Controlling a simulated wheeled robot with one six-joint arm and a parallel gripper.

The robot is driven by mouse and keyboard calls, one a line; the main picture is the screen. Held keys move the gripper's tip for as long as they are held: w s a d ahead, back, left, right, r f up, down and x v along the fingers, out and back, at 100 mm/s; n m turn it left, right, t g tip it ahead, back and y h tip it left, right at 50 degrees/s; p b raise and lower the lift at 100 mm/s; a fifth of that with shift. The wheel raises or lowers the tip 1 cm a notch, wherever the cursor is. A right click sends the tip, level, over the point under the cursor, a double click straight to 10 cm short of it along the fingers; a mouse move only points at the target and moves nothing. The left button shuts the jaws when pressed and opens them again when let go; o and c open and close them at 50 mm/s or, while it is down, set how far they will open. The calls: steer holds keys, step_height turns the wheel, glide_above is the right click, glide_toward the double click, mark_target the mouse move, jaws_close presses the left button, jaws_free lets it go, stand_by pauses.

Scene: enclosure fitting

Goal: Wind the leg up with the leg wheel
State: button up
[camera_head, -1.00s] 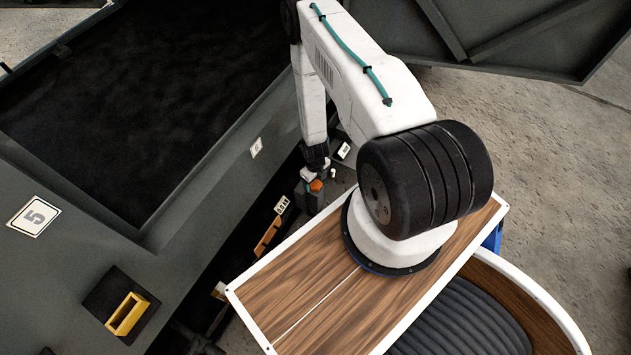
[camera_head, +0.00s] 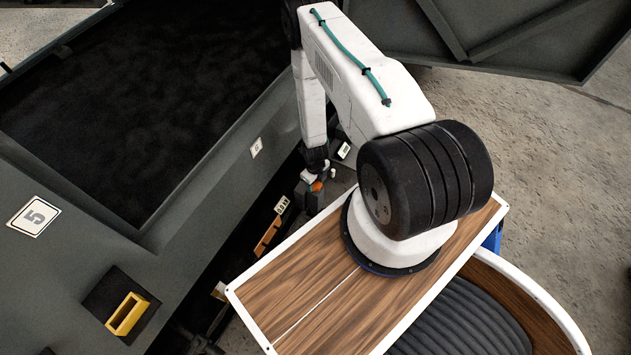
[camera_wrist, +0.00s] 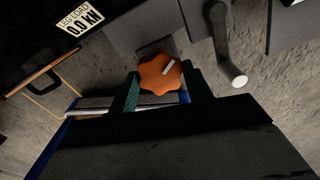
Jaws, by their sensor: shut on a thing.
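The leg wheel (camera_wrist: 160,74) is an orange lobed knob with a pale mark on its face. In the wrist view it sits between the two dark green fingers of my gripper (camera_wrist: 160,88), which is shut on it. A sign reading LEG LOAD 0.0 KN (camera_wrist: 81,17) is at the upper left of the wrist view. In the head view only a small orange bit of the wheel (camera_head: 317,186) shows below my wrist, beside the dark enclosure wall. My fingers are too small to make out there. The leg itself cannot be told apart.
A grey crank-like handle (camera_wrist: 227,50) stands right of the wheel in the wrist view. The enclosure (camera_head: 160,240) fills the left of the head view, with a number 5 label (camera_head: 34,216) and a yellow-framed fitting (camera_head: 127,313). Concrete floor is open at right.

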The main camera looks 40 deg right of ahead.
steer(key=n, duration=0.3)
steer(key=shift+n, duration=0.4)
steer(key=n, duration=0.3)
steer(key=shift+n, duration=0.4)
steer(key=n, duration=0.4)
steer(key=shift+w, duration=0.1)
steer(key=n, duration=1.7)
steer(key=shift+w+n, duration=0.1)
steer(key=shift+n, duration=0.2)
steer(key=o, duration=1)
steer(key=shift+c, duration=0.2)
